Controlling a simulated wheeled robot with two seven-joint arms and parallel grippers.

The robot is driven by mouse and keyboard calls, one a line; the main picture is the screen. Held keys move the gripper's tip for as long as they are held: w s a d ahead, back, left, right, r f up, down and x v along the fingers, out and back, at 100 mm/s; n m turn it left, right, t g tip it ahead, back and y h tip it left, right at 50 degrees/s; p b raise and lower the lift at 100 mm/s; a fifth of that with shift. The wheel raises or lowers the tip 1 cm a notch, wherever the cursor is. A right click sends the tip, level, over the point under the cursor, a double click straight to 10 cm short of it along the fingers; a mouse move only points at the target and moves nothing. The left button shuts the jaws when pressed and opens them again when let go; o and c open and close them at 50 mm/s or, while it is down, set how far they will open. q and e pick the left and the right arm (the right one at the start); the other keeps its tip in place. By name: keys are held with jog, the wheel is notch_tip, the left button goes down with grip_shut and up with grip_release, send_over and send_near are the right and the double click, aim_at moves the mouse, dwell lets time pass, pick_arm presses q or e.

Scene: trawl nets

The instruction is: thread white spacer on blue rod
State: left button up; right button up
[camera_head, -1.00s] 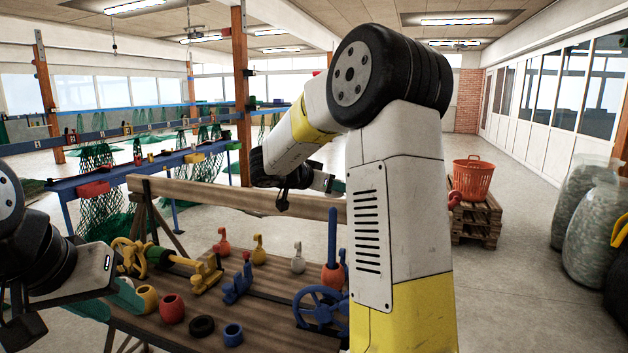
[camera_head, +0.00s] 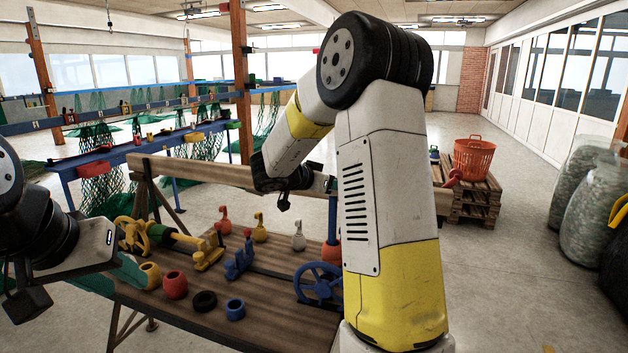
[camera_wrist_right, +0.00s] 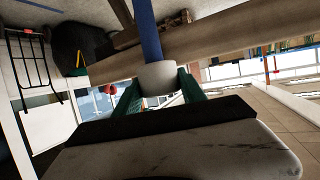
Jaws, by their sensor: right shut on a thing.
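The white spacer (camera_wrist_right: 158,78) is held between the green fingers of my right gripper (camera_wrist_right: 158,90) in the right wrist view. The blue rod (camera_wrist_right: 146,30) meets the spacer's far side there and lines up with it; whether its tip is inside the hole cannot be told. In the head view the blue rod (camera_head: 332,218) stands upright on the bench with a red-orange piece (camera_head: 331,253) around its foot. My right gripper (camera_head: 328,184) is at the rod's top, partly hidden by my arm. My left gripper (camera_head: 116,280) has its green fingers apart and looks empty, left of the bench.
The wooden bench (camera_head: 200,325) carries a blue handwheel (camera_head: 318,284), a red ring (camera_head: 175,285), a black ring (camera_head: 204,301), a blue ring (camera_head: 235,309) and several small fittings. A wooden beam (camera_head: 215,174) runs behind it. An orange basket (camera_head: 474,157) stands on pallets at right.

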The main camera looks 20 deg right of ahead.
jog(key=shift+f, duration=0.1)
jog(key=o, duration=1.4)
jog(key=shift+v, duration=3.9)
